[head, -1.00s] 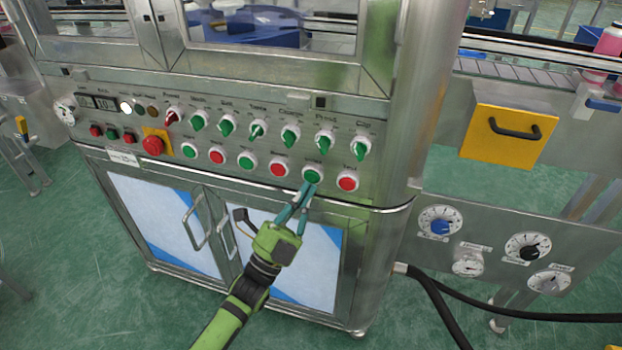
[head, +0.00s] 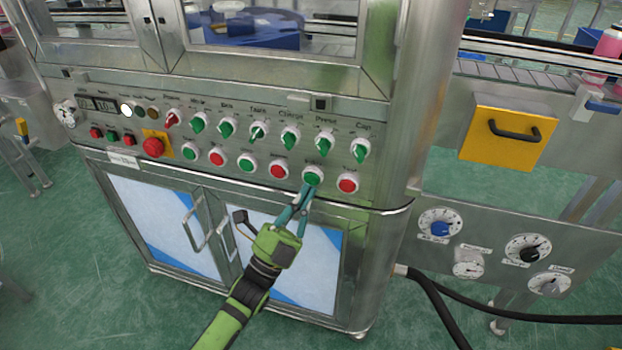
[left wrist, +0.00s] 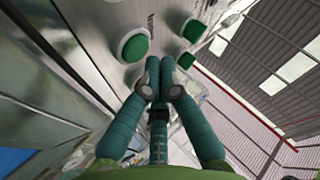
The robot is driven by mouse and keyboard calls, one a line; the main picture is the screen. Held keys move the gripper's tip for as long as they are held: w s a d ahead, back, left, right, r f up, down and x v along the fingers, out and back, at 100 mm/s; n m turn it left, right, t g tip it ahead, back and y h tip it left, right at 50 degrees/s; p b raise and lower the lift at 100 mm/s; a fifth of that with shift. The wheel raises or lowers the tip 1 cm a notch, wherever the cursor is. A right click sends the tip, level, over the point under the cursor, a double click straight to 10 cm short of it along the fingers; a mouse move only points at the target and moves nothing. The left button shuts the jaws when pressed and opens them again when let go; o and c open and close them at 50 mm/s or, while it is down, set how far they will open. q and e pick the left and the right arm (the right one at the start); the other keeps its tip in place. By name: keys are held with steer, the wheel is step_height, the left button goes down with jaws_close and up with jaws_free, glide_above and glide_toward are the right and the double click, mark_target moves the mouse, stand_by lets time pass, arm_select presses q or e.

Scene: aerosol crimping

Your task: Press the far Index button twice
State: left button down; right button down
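The green button (head: 313,175) at the right end of the lower row's green buttons has a pale rim and a blurred label above it that may read Index. My left gripper (head: 308,189) is just below it in the head view, its two fingertips together and nothing seen between them. In the left wrist view the fingertips (left wrist: 160,78) meet beside a round green button (left wrist: 133,44) with a white rim. I cannot tell whether they touch it. My right gripper is not in view.
Red buttons (head: 347,183) and (head: 279,170) flank the green one. Green selector knobs (head: 325,141) stick out above. A red emergency stop (head: 153,147) is at left. Cabinet door handles (head: 194,222) stick out below.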

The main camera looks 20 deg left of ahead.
arm_select(q)
steer(key=shift+w, duration=0.15)
steer(key=shift+w, duration=0.3)
steer(key=shift+w+b, duration=0.35)
steer(key=shift+b, duration=0.1)
stand_by(0.7)
steer(key=shift+s, duration=0.15)
steer(key=shift+s+p, duration=0.45)
steer(key=shift+s, duration=0.2)
steer(key=s+p, duration=0.2)
steer(key=s, duration=0.3)
steer(key=shift+a, duration=0.1)
